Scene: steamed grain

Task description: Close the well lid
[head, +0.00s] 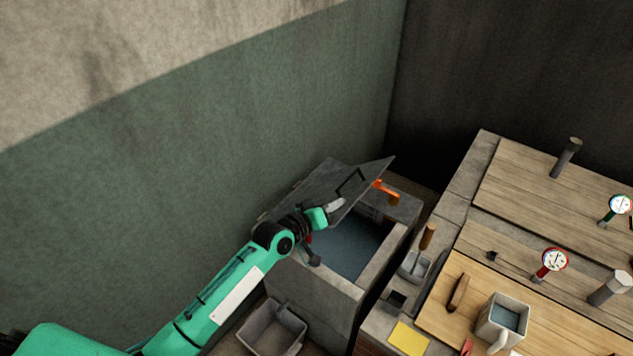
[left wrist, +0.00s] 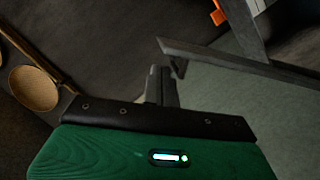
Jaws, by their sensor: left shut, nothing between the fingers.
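The well (head: 330,298) is a grey stone box with dark bluish water inside, left of the counter in the head view. Its dark grey lid (head: 372,178) is raised and tilted, with the water uncovered below. A thin dark handle (head: 351,181) is on the lid's face. My left gripper (head: 335,204) is shut and empty at the lid's lower front edge; whether it touches the lid is unclear. In the left wrist view its closed fingers (left wrist: 161,84) are beside a grey edge that I cannot surely identify. My right gripper is not in view.
An orange bracket (head: 386,192) is at the well's back rim. A grey bin (head: 272,328) stands before the well. The counter at right holds a mug (head: 502,321), gauges (head: 554,261) and a yellow note (head: 408,338). A round brownish ladle-like thing (left wrist: 34,88) shows in the wrist view.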

